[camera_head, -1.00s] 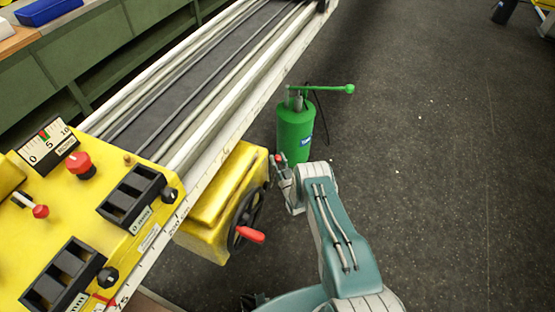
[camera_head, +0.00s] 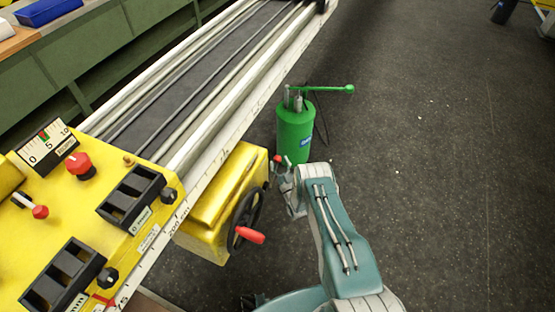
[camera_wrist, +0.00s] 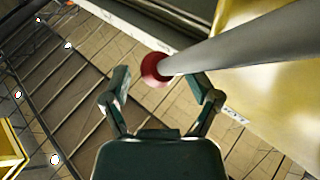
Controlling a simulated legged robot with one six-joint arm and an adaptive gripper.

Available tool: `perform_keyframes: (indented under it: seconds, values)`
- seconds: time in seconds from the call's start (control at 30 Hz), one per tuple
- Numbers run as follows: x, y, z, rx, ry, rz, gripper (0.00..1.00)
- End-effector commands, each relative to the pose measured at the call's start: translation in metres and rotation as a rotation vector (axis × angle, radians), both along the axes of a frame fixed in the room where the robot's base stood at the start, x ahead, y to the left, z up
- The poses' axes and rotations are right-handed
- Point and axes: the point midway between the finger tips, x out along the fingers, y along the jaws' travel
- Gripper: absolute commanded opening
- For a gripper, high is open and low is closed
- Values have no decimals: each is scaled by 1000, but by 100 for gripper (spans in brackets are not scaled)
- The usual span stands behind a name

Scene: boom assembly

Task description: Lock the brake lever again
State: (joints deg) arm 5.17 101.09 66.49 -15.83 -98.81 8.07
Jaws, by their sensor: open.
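The brake lever appears to be the grey rod (camera_wrist: 225,50) with a red ball end (camera_wrist: 153,69) in the wrist view. The rod slants in from the upper right, and its ball shows between and a little beyond my fingertips. In the head view a small red knob (camera_head: 277,159) shows beside my gripper (camera_head: 284,178), to the right of the yellow machine housing (camera_head: 222,192). My gripper (camera_wrist: 162,90) is open, with a finger on either side of the ball in the picture. I cannot tell whether either finger touches it.
A black handwheel with a red handle (camera_head: 250,235) is on the housing, left of my arm. A green pump (camera_head: 295,130) stands on the floor just beyond my gripper. The long rail bed (camera_head: 190,85) runs to the upper right. Open dark floor (camera_head: 450,170) lies right.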

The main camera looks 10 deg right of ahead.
Motion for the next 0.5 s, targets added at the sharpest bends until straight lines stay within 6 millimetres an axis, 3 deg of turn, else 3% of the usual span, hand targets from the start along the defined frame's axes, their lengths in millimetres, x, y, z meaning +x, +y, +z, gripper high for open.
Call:
perform_keyframes:
  seconds: [0.3,0.5]
  values:
    - [-45,-11,-19,1,1,-3,79]
    - [-58,-13,-24,1,0,-3,79]
